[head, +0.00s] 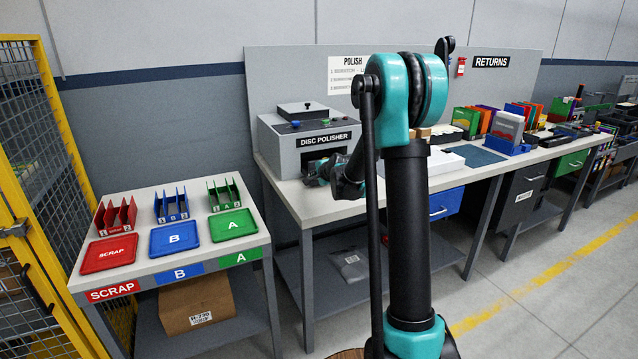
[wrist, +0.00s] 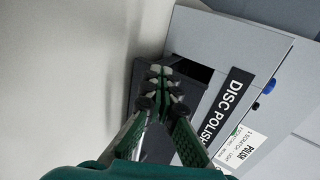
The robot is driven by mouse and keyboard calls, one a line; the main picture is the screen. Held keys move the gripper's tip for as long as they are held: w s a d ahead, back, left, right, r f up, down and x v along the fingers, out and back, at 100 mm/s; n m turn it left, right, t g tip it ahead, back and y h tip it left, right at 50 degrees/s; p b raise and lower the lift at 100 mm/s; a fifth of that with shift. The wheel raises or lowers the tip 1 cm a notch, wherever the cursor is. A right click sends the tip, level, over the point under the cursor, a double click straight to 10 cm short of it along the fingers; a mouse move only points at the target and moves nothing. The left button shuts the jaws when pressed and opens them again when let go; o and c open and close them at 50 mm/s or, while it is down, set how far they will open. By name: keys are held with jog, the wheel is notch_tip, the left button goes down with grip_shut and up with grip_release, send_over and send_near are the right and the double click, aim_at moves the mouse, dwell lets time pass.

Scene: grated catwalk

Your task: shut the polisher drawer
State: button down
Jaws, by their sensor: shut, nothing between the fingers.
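The disc polisher (head: 318,140) is a grey box with a black name label on the workbench. It also shows, turned on its side, in the wrist view (wrist: 245,65). A dark grey drawer (wrist: 143,72) sticks out of the polisher's dark front opening in the wrist view, so it stands at least partly open. My gripper (wrist: 160,85) is shut and empty, its fingertips at the drawer. I cannot tell whether they touch it. In the head view my gripper (head: 316,178) is low at the polisher's front, and my arm hides part of the bench beside it.
Left of the bench, a table holds a red scrap tray (head: 110,253), a blue B tray (head: 174,238) and a green A tray (head: 232,224), with racks behind. A yellow cage (head: 45,190) stands far left. Folders and boxes fill the right bench. The floor at right is clear.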

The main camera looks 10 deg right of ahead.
jog(key=w+a, duration=0.1)
jog(key=w, duration=0.2)
jog(key=w+a, duration=0.1)
jog(key=w, duration=0.2)
jog(key=w+a, duration=0.1)
jog(key=w, duration=0.3)
jog(key=shift+a, duration=0.1)
